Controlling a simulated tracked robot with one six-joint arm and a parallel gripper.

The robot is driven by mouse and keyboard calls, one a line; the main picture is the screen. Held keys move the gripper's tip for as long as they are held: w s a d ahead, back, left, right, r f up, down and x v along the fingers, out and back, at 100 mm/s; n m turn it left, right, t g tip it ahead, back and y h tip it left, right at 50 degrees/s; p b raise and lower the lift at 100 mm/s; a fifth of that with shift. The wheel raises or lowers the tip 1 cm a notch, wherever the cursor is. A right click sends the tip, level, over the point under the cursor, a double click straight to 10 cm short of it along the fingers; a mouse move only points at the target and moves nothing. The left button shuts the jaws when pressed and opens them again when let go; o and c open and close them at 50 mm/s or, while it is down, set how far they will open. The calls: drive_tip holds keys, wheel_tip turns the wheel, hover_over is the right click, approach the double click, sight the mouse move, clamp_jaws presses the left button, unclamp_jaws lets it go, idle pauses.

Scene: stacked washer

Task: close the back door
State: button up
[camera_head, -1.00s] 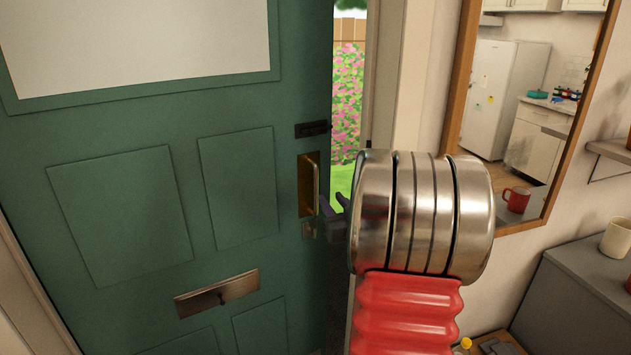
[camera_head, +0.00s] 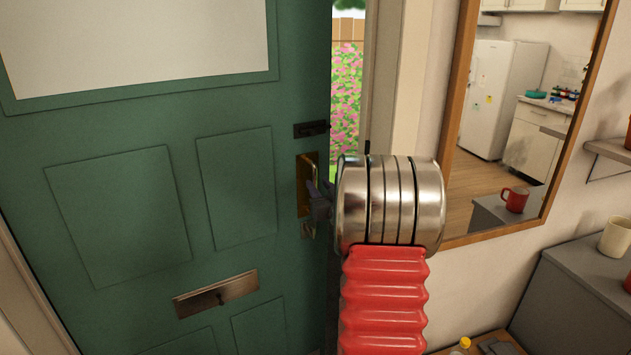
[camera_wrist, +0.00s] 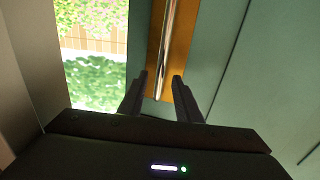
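The green back door (camera_head: 110,130) stands a little ajar, with a gap to the garden along its right edge. A brass pull handle (camera_head: 305,184) on a plate sits near that edge, below a dark latch (camera_head: 312,129). My gripper (camera_head: 318,190) is at the handle, partly hidden by my wrist. In the wrist view my gripper (camera_wrist: 160,85) is open, its fingers on either side of the lower part of the handle bar (camera_wrist: 169,45). Whether a finger touches the bar, I cannot tell.
The door frame (camera_head: 380,80) stands right of the gap, close to my wrist. A wood-framed mirror (camera_head: 457,120) hangs further right. A grey cabinet (camera_head: 580,290) with a cream mug (camera_head: 616,237) stands at the lower right.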

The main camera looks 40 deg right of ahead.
sight(316, 181)
drive_tip(key=shift+x, duration=2.15)
drive_tip(key=shift+c, duration=0.5)
clamp_jaws()
